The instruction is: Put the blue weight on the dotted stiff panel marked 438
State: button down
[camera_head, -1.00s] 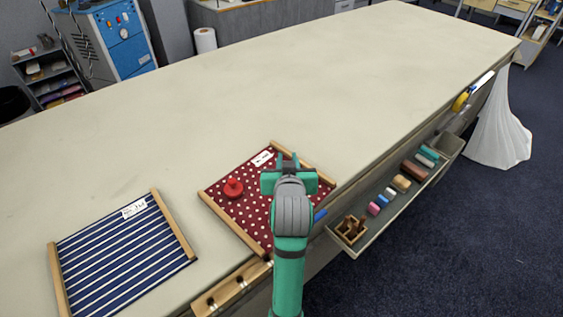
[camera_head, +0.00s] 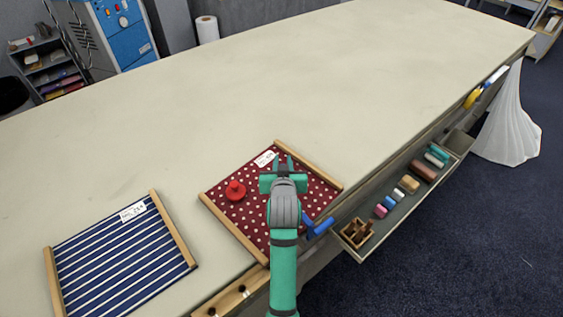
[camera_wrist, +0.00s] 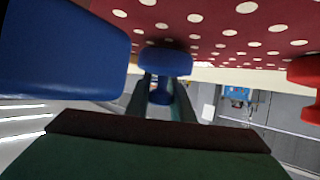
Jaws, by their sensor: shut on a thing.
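The dotted panel (camera_head: 254,216) is dark red with white dots, wooden side bars and a white label (camera_head: 265,158) too small to read surely. My gripper (camera_head: 283,165) is over its far right part. In the wrist view, my gripper (camera_wrist: 165,92) is shut on the blue weight (camera_wrist: 166,62), a small knobbed piece. The dotted cloth (camera_wrist: 210,25) shows close by it; I cannot tell whether they touch. In the head view my gripper hides the weight. A red weight (camera_head: 235,190) stands on the panel's left part and shows at the wrist view's right edge (camera_wrist: 305,73).
A blue striped panel (camera_head: 120,255) lies to the left. A blue handle-like thing (camera_head: 318,228) is at the table edge by my arm; a large blue shape (camera_wrist: 60,50) fills the wrist view's left. A side tray (camera_head: 402,205) holds several small blocks. The table beyond is clear.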

jog(key=shift+f, duration=0.25)
jog(key=c, duration=1.5)
grip_release()
jog(key=shift+f, duration=0.2)
jog(key=shift+c, duration=0.2)
jog(key=shift+r, duration=0.1)
jog(key=shift+s+r, duration=0.15)
jog(key=shift+s, duration=0.05)
jog(key=v, duration=1.1)
jog(key=shift+s, duration=0.3)
